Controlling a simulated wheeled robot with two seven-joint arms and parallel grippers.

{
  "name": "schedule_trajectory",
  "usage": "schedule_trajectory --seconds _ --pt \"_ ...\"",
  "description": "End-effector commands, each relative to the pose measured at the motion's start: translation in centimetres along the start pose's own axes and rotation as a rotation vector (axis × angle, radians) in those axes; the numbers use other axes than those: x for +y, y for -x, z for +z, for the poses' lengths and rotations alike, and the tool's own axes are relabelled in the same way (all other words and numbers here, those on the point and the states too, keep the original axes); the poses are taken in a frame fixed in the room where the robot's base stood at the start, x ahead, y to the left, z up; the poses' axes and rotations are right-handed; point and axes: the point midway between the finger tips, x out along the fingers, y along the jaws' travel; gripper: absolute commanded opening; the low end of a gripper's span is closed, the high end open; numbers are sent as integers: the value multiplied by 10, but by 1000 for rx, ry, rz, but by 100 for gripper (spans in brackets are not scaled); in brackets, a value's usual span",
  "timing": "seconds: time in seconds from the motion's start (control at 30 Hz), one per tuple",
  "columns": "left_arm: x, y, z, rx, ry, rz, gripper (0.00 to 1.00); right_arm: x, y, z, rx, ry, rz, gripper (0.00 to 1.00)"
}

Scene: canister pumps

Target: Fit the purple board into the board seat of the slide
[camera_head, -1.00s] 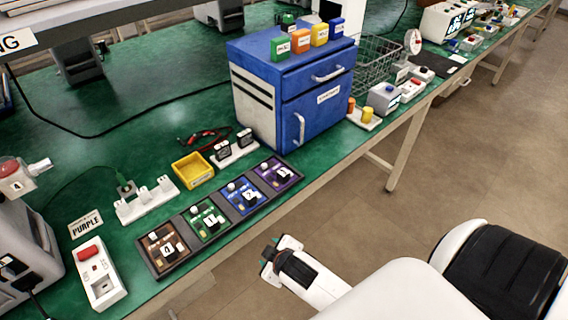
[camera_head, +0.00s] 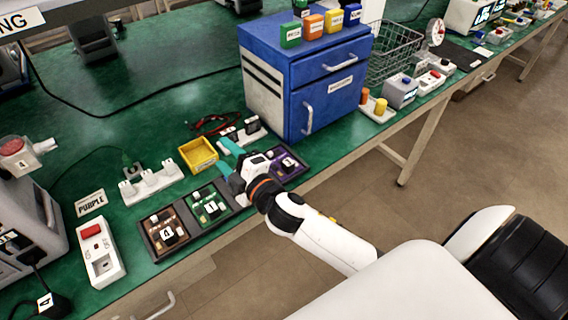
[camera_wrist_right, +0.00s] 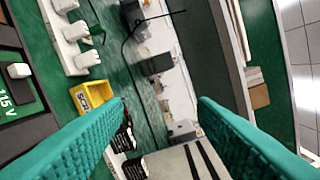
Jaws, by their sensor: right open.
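The purple board (camera_head: 291,161) lies in the rightmost place of a dark tray (camera_head: 187,249), partly hidden by my right gripper. My right gripper (camera_head: 228,157) is open and empty, over the right part of the tray, with its teal fingers pointing left and back, beyond the board. In the right wrist view the two teal fingers (camera_wrist_right: 160,105) stand wide apart with nothing between them. A white unit with a red button (camera_head: 101,254) stands at the left below a PURPLE sign (camera_head: 90,203); I cannot tell if it is the slide. My left gripper is not in view.
A brown board (camera_head: 167,233) and a green board (camera_head: 210,204) sit in the tray; the blue one is hidden by my right gripper. A yellow bin (camera_head: 198,155) and a white rack (camera_head: 152,184) stand behind. A blue cabinet (camera_head: 264,96) rises just to the right.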

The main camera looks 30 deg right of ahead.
Motion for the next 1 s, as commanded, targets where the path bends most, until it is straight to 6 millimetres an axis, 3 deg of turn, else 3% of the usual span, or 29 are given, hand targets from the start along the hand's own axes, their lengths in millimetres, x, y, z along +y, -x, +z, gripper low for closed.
schedule_trajectory --seconds 0.1,0.2,0.33,0.43,0.57,0.63,0.73,0.83,0.87,1.0 --pt "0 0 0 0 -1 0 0 -35 -20 47 -250 303 -150 53" --pt "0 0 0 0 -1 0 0 -49 -25 92 -504 628 -278 53" --pt "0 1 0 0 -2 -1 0 -38 -18 128 -832 1061 -395 53" --pt "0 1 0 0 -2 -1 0 -15 -11 128 -1084 1392 -430 53" --pt "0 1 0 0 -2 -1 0 13 -5 87 -1422 1795 -379 53" --pt "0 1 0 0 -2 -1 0 19 -5 48 -1606 1988 -293 53" --pt "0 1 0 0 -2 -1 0 12 -3 -16 -1860 2192 -100 53" --pt "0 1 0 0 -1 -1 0 -10 2 -75 -2068 2300 131 53" --pt "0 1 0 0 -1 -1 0 -17 4 -89 2116 -2312 -196 53" --pt "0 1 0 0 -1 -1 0 -45 14 -133 2081 -2130 -391 53"
